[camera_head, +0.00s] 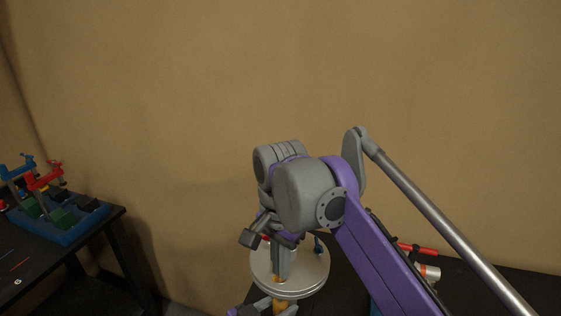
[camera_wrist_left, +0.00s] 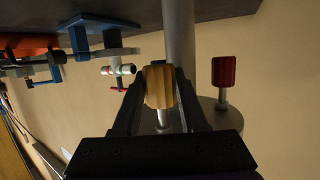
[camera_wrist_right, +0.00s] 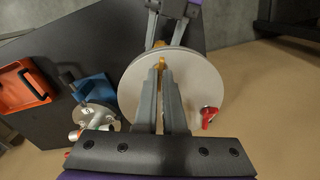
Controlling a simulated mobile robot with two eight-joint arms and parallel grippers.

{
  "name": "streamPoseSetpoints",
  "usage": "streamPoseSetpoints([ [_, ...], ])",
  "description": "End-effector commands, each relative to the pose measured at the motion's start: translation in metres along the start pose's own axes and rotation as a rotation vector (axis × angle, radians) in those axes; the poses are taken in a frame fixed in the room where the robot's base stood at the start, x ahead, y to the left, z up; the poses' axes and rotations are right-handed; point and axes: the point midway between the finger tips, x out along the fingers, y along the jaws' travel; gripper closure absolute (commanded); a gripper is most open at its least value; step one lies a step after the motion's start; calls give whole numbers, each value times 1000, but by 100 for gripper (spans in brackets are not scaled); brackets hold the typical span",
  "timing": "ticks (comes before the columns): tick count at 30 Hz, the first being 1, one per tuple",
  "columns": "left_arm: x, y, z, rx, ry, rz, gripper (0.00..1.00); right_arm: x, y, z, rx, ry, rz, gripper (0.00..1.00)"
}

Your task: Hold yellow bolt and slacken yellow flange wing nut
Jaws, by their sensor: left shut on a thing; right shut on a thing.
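The yellow bolt (camera_wrist_left: 158,87) has a ribbed head under a round grey plate (camera_wrist_left: 222,120). My left gripper (camera_wrist_left: 158,78) is shut on that head, with one finger on each side. In the head view the left gripper (camera_head: 270,304) is below the plate. The yellow flange wing nut (camera_wrist_right: 159,68) is on the plate's upper face, largely hidden by fingers. My right gripper (camera_wrist_right: 161,72) is shut on it from above; its fingers also show in the head view (camera_head: 281,264).
A red bolt (camera_wrist_left: 225,74) and red wing nut (camera_wrist_right: 208,114) are on the same plate. A grey fitting (camera_wrist_right: 95,116), a blue part (camera_wrist_right: 95,88) and an orange tray (camera_wrist_right: 24,66) are beside it. A blue tray (camera_head: 66,235) with clamps stands far left.

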Motion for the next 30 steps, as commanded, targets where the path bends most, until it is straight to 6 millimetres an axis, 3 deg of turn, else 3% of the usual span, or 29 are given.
streamPoseSetpoints([
  [11,0,0,0,0,1,1,100,2,0,0,-67,0,0,100],
  [21,0,0,0,0,1,1,100,2,0,0,-438,0,0,100],
  [30,0,0,0,0,1,1,100,2,0,0,-475,0,0,100],
])
